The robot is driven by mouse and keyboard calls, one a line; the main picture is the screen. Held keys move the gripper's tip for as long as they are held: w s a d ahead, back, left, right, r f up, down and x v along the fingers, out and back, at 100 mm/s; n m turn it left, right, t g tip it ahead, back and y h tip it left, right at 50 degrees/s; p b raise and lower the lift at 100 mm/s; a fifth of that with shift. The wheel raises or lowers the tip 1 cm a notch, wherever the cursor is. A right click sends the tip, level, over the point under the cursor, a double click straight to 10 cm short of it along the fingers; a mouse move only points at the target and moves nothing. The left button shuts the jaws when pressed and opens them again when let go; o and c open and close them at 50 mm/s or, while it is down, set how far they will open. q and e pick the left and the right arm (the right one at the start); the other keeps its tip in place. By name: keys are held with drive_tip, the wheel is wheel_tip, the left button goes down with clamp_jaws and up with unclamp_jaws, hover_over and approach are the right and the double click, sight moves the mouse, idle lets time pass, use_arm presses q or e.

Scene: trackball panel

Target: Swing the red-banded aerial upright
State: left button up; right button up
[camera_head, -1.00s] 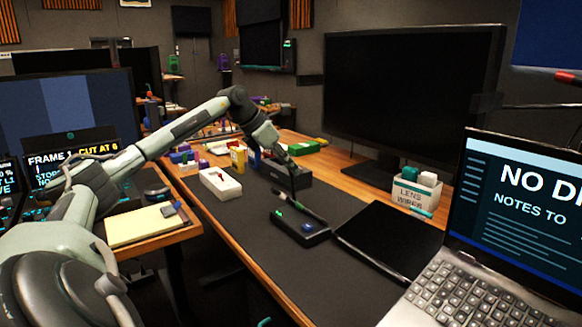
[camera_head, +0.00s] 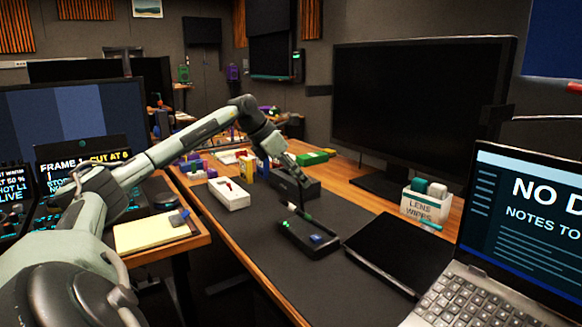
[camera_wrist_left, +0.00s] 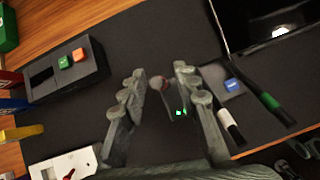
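The small black device (camera_head: 308,241) with a blue button lies on the dark mat near the middle of the head view. In the left wrist view its blue button (camera_wrist_left: 232,85) shows right of my fingers, and green lights show between them. A dark aerial piece with a dull red band (camera_wrist_left: 157,84) lies between my fingers in that view; its tilt is hard to tell. My left gripper (camera_head: 298,194) points down just above the device. In the wrist view its fingers (camera_wrist_left: 160,82) stand apart, with a gap around the red-banded piece. My right gripper is out of view.
A white box with a red lever (camera_head: 230,193) and a black box with green and red buttons (camera_wrist_left: 68,68) stand nearby. A black tablet (camera_head: 398,252), a lens-wipes box (camera_head: 426,201) and a laptop (camera_head: 500,250) are on the right. Two marker-like sticks (camera_wrist_left: 270,100) lie beside the device.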

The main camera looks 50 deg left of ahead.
use_arm(q)
drive_tip(key=v, duration=1.1)
drive_tip(key=shift+s+r, duration=0.2)
drive_tip(key=shift+r, duration=0.05)
